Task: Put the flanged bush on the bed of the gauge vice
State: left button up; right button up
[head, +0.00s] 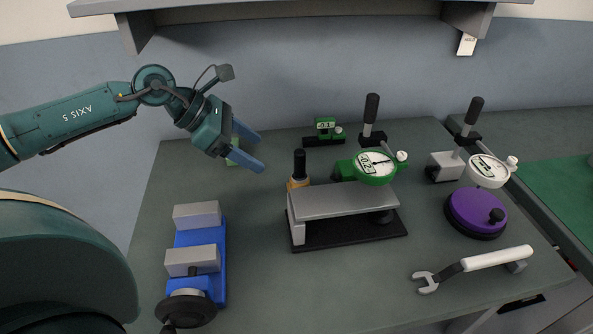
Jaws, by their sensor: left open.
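The gauge vice (222,262) stands at the front left, with a blue base and two grey jaw blocks; a strip of its blue bed shows between the jaws. A copper-coloured round piece (298,183) with a black upright knob stands behind the left end of a grey raised plate, its lower part hidden. I cannot tell whether it is the flanged bush. My left gripper (261,153) is open, above the back left of the table, to the left of the copper piece and well behind the vice. My right gripper is not in view.
A pale green item (233,153) shows partly behind my left fingers. The grey raised plate (345,201) stands mid-table, with a green dial gauge (374,168) behind. At right are a white dial gauge (488,171), purple disc (475,211) and white-handled spanner (497,258). Table between vice and plate is clear.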

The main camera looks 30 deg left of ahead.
aim_at(293, 175)
pick_arm(q)
jog(key=p+x, duration=0.1)
jog(key=x, duration=0.6)
jog(key=shift+d, duration=0.15)
jog(key=shift+s+p+x, duration=0.1)
jog(key=shift+p+x, duration=0.25)
jog(key=shift+x, duration=1.15)
jog(key=shift+s+p+x, duration=0.15)
jog(key=shift+p+x, duration=0.2)
jog(key=shift+x, duration=1.1)
jog(key=shift+d+f, duration=0.1)
jog(key=shift+c, duration=0.3)
jog(key=c, duration=1.2)
jog(key=shift+r, duration=0.2)
jog(key=shift+c, duration=0.6)
